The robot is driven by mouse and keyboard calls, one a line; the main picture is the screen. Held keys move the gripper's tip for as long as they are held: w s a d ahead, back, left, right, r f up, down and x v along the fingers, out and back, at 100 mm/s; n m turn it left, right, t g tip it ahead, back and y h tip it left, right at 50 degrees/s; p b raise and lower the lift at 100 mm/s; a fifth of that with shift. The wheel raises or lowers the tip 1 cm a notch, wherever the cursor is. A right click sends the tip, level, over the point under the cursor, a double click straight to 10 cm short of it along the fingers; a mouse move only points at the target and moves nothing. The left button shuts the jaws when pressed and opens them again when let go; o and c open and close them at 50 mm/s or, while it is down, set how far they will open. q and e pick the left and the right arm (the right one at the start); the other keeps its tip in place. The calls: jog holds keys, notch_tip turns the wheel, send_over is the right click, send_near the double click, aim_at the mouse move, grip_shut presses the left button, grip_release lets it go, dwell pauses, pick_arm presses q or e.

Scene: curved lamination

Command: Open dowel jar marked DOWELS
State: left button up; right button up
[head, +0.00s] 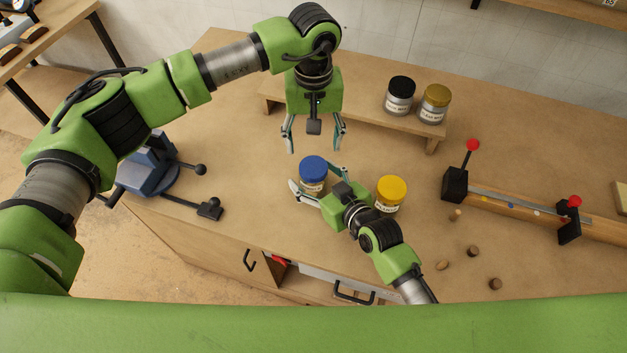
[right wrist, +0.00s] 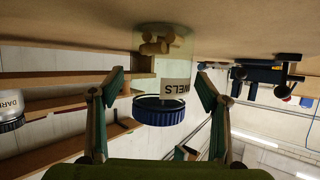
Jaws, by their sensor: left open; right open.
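The dowel jar (head: 312,187) stands on the bench under a blue lid (head: 313,166). In the right wrist view it appears upside down: a clear jar (right wrist: 178,50) with wooden dowels inside, a label ending in "ELS" and the blue lid (right wrist: 158,112) in place. My right gripper (head: 312,175) is open, with its fingers on either side of the jar; I cannot tell whether they touch it. My left gripper (head: 316,149) is open and empty, pointing down above and behind the blue lid, apart from it.
A yellow-lidded jar (head: 390,194) stands right of my right gripper. A black-lidded jar (head: 399,96) and a gold-lidded jar (head: 434,103) stand on a low riser (head: 361,113). A blue vise (head: 150,172) is at left, a clamped wooden strip (head: 520,208) at right. Loose dowels (head: 473,251) lie in front.

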aim_at(313, 166)
jog(key=shift+w+a+f, duration=0.15)
jog(key=shift+w, duration=0.1)
grip_shut()
pick_arm(q)
jog(key=m, duration=0.4)
jog(key=shift+f+m, duration=0.2)
jog(key=shift+m, duration=0.1)
notch_tip(313, 166, down, 8)
jog(key=shift+r, duration=0.2)
jog(key=shift+c, duration=0.2)
